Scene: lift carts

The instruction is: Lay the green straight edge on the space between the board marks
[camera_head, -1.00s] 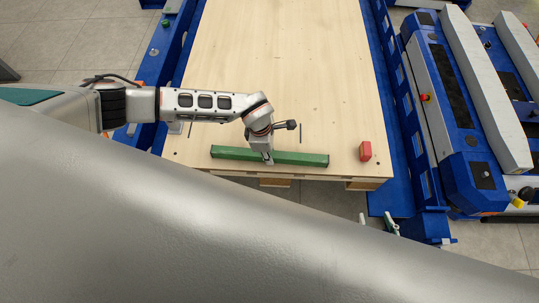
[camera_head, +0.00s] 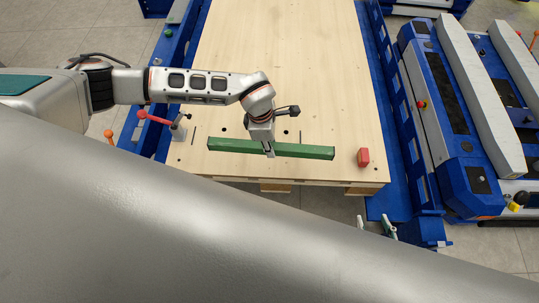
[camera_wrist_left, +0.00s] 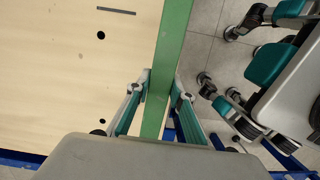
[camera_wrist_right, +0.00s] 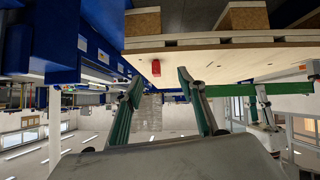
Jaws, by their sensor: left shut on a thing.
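The green straight edge (camera_head: 225,147) lies crosswise over the near end of the pale wooden board (camera_head: 290,60). My left gripper (camera_head: 268,151) is shut on it near its middle, and the left wrist view shows both fingers (camera_wrist_left: 159,90) against its sides. The right wrist view shows the straight edge (camera_wrist_right: 285,88) apart from the board's face. Two short dark board marks show beyond it, a left one (camera_head: 193,135) and a right one (camera_head: 300,137). My right gripper (camera_head: 377,228) is off the board's near edge; its fingers (camera_wrist_right: 160,80) are apart and empty.
A red-handled clamp (camera_head: 160,120) stands at the board's left edge. Blue cart rails (camera_head: 410,150) flank the board. The board's far part is clear.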

